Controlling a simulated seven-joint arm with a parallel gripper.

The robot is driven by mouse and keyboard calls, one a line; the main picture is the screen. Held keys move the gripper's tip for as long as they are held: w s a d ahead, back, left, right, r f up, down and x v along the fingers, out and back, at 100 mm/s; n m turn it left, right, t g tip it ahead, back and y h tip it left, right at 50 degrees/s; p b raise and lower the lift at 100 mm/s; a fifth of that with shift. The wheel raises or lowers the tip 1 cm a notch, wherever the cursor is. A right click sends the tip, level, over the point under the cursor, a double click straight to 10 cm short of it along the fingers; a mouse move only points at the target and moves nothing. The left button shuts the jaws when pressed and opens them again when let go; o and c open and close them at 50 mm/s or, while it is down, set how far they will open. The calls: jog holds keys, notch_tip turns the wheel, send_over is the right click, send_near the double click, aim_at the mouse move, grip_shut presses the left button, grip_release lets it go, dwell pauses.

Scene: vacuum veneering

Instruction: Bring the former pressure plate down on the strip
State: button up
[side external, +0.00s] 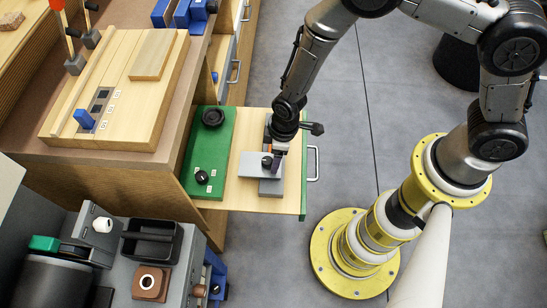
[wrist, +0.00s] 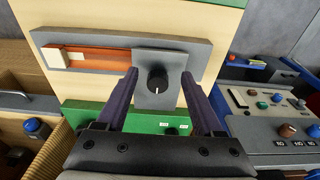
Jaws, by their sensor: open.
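In the wrist view a grey plate (wrist: 148,100) with a black round knob (wrist: 157,77) appears to be the pressure plate. It lies across a long grey bar (wrist: 195,46), which looks like the former. An orange-brown strip (wrist: 100,59) with a pale block at its left end lies along the bar; its right end meets the plate, and whether it runs underneath is hidden. My gripper (wrist: 158,80) is open, its dark fingers on either side of the knob with gaps showing. In the side view the plate (side external: 250,166) lies below my gripper (side external: 274,163), which partly covers the knob.
The former sits on a pulled-out wooden board (side external: 236,192) beside a green panel (side external: 208,140) with black knobs. A wooden cabinet top (side external: 120,80) stands left. A grey machine (side external: 190,262) with a black bin is at the lower left. Open floor lies to the right.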

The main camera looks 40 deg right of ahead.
notch_tip(320, 180, up, 11)
jog(key=shift+s+d+r, duration=0.2)
jog(key=shift+s+d, duration=0.1)
jog(key=shift+d, duration=0.15)
jog(key=w+d+r+m+t, duration=0.2)
jog(key=d+r, duration=0.3)
jog(key=r, duration=0.5)
jog(key=w+d+r+m+t, duration=0.1)
jog(key=w+d+r+t, duration=0.3)
jog(key=r, duration=0.7)
jog(key=s+d+r+m, duration=0.2)
jog(key=s+d+r, duration=0.3)
jog(key=s+r, duration=0.15)
jog(key=s+d+m, duration=0.2)
jog(key=s, duration=0.6)
jog(key=s+d+f+m+g+h, duration=0.1)
jog(key=s+d+m, duration=0.1)
jog(key=s, duration=0.6)
jog(key=shift+d+f, duration=0.15)
jog(key=shift+d, duration=0.4)
jog(key=shift+o, duration=0.3)
jog(key=shift+w, duration=0.15)
